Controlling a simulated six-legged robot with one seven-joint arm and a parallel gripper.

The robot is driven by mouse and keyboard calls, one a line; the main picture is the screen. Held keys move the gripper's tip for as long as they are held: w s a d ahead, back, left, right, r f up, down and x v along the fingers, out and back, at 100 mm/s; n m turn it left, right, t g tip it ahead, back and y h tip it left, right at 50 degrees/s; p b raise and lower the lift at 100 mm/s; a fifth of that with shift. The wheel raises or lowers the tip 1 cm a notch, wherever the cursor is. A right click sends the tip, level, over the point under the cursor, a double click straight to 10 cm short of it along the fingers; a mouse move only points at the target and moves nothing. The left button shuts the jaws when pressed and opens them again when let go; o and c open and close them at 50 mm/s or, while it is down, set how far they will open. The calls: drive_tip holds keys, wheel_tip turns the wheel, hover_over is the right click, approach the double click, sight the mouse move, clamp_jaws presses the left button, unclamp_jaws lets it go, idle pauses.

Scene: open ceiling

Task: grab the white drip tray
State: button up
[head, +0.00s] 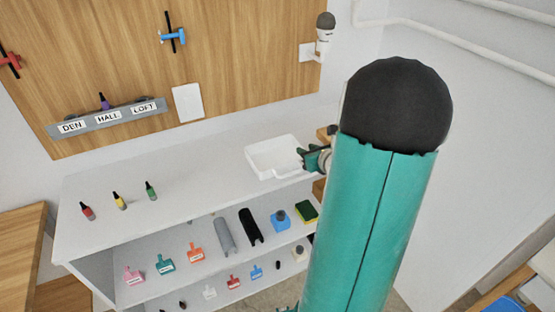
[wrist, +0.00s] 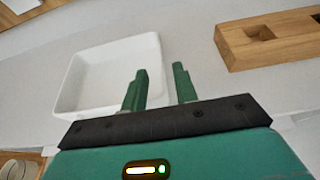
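The white drip tray (head: 268,157) is a shallow, empty square tray at the right end of the white shelf top in the head view. In the wrist view the tray (wrist: 108,72) lies to the left and ahead of my gripper. My gripper (wrist: 159,69) is open, with two green fingers apart and nothing held. The tray's right wall appears between the fingertips in the wrist view; I cannot tell whether the fingers are around it or above it. In the head view my gripper (head: 304,157) is at the tray's right edge, partly hidden by my arm.
A wooden block (wrist: 285,42) with a recess stands right of my gripper. Small red, yellow and green bottles (head: 120,202) stand on the left of the top. Lower shelves (head: 180,281) hold several tools. A wooden board (head: 240,60) is behind.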

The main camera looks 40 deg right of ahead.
drive_tip(key=x, duration=0.3)
drive_tip(key=shift+w+d+f, duration=0.1)
drive_tip(key=shift+w+f, duration=0.05)
clamp_jaws()
drive_tip(key=shift+r, duration=0.45)
wheel_tip(320, 180, up, 3)
drive_tip(key=shift+f, duration=0.25)
drive_tip(key=s+a+r, duration=0.1)
drive_tip(key=r, duration=0.1)
drive_tip(key=s+a+r, duration=0.1)
drive_tip(key=r, duration=0.1)
drive_tip(key=s+a+r, duration=0.1)
drive_tip(key=a+r, duration=0.1)
drive_tip(key=s+a+r, duration=0.3)
drive_tip(key=s+a, duration=0.2)
drive_tip(key=a, duration=0.1)
drive_tip(key=shift+a+r, duration=0.35)
drive_tip(key=shift+a, duration=0.05)
